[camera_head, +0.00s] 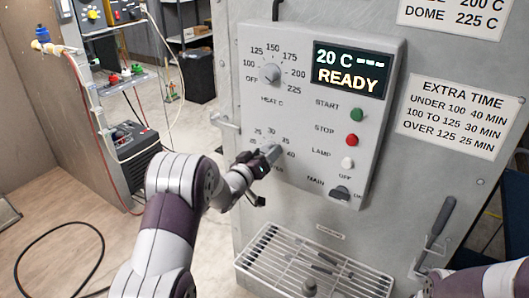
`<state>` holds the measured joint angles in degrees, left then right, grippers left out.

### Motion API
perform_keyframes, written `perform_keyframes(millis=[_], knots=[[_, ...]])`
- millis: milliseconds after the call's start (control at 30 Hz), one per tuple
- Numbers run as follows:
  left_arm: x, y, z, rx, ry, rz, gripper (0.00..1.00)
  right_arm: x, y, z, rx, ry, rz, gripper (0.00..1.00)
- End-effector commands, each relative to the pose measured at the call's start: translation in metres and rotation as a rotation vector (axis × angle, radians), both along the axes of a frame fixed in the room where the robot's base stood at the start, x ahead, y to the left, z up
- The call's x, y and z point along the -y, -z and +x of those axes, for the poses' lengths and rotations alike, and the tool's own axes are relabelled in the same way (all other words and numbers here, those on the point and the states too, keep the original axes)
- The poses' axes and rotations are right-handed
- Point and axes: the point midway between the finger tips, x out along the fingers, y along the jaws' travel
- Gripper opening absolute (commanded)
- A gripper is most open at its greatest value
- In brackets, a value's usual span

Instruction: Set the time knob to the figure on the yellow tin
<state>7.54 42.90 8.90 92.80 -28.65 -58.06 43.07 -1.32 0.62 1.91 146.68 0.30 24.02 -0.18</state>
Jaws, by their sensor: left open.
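The grey control panel (309,190) is on the oven front. Its lower left dial has the time knob (271,153), mostly hidden by my left gripper (260,176). The figures 25, 30, 35 and 40 show around this dial; its pointer is not clear. My left gripper is open, with its fingers at the dial's lower left; I cannot tell whether it touches the knob. My right gripper is out of view; only part of my right arm shows at the bottom right. I cannot make out a yellow tin.
The heat knob (271,74) is above, beside a display (348,70) reading 20 C and READY. A green start button (357,115), red stop button (352,140) and main switch (340,192) are to the right. A wire rack (262,262) juts out below; a dark handle (436,222) is at right.

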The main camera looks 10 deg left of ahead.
Motion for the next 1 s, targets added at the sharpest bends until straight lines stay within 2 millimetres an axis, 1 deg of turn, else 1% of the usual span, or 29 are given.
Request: perform_keyframes(millis=[167, 267, 300, 333, 367, 533, 667, 867, 1000], knots=[[0.0, 0.0, 0.0, 0.0, 0.0, 0.0, 0.72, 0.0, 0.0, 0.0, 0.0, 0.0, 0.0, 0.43], [0.0, 0.0, 0.0, 0.0, 0.0, 0.0, 0.42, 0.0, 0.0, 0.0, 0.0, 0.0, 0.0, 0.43], [0.0, 0.0, 0.0, 0.0, 0.0, 0.0, 0.29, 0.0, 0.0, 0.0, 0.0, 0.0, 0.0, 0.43], [0.0, 0.0, 0.0, 0.0, 0.0, 0.0, 0.2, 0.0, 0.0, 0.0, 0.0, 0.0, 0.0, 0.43], [0.0, 0.0, 0.0, 0.0, 0.0, 0.0, 0.15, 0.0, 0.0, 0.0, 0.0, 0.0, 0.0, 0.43], [0.0, 0.0, 0.0, 0.001, 0.0, 0.005, 0.16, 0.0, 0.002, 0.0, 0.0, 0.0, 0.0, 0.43], [0.0, 0.002, 0.0, 0.01, 0.0, 0.027, 0.16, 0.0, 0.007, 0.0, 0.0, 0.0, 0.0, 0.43], [0.0, 0.005, 0.0, 0.043, -0.001, 0.124, 0.16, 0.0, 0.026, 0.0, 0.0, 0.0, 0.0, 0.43], [0.0, 0.006, 0.0, 0.081, -0.001, 0.232, 0.16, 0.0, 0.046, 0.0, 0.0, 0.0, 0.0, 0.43]])
